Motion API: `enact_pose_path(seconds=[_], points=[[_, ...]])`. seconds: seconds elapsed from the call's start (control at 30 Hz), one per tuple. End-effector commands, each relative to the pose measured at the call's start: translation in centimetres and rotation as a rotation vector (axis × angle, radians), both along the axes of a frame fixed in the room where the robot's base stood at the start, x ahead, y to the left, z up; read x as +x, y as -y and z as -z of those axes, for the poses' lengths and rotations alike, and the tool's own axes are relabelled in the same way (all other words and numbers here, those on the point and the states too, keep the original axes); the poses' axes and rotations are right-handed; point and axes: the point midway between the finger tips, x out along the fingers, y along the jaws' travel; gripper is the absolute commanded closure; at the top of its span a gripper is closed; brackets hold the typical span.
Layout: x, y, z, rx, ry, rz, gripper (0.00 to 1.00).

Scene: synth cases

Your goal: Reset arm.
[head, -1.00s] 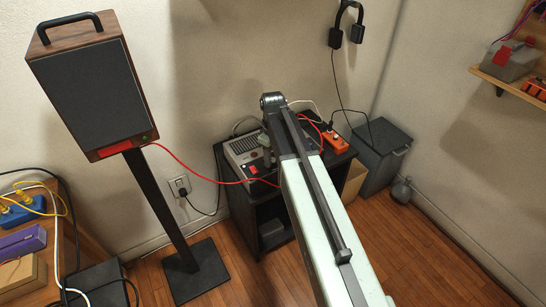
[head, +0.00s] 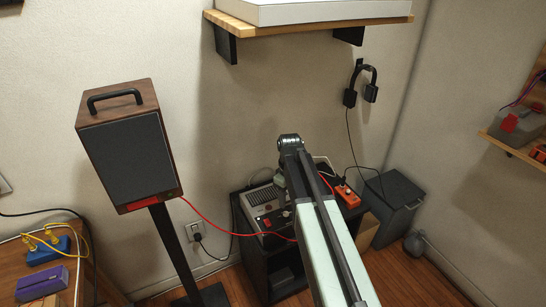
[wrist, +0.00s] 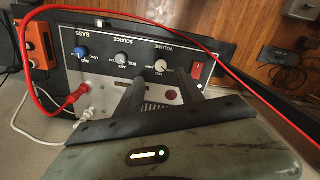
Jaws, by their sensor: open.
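My gripper (wrist: 160,88) is open in the wrist view, its two dark fingers spread in front of the amplifier panel (wrist: 110,50). Nothing shows between the fingers but the panel behind them; I cannot tell whether they touch it. The panel appears upside down, with BASS, SOURCE and VOLUME knobs, a red switch (wrist: 197,71) and a red plug (wrist: 74,98). In the head view my pale arm reaches forward to the grey amplifier (head: 262,200) on a black stand. My gripper is mostly hidden there behind the arm.
A red cable (head: 215,213) runs from the speaker (head: 125,160) to the amplifier and crosses the wrist view. An orange box (head: 346,196) sits right of the arm. A wooden shelf (head: 300,28) hangs above. Headphones (head: 362,84) hang on the wall.

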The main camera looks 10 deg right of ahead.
Motion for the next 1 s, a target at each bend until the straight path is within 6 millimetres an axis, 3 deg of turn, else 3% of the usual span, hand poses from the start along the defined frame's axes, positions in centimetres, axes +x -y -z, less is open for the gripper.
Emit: enact_pose_path(seconds=[0.1,0.2,0.37,0.5,0.6,0.77,1.0], points=[[0.0,0.0,-0.5,0.000,0.000,0.000,0.55],[-0.7,0.0,-2.4,0.000,0.000,0.000,0.55],[-6.7,0.0,-5.4,0.001,0.000,0.081,0.55],[-12.3,0.0,-6.9,0.001,0.001,0.315,0.55],[-15.1,0.0,-6.6,0.002,0.001,0.512,0.55],[-15.2,0.0,-6.4,0.002,0.001,0.695,0.55],[-15.1,0.0,-6.4,0.002,0.001,0.722,0.55]])
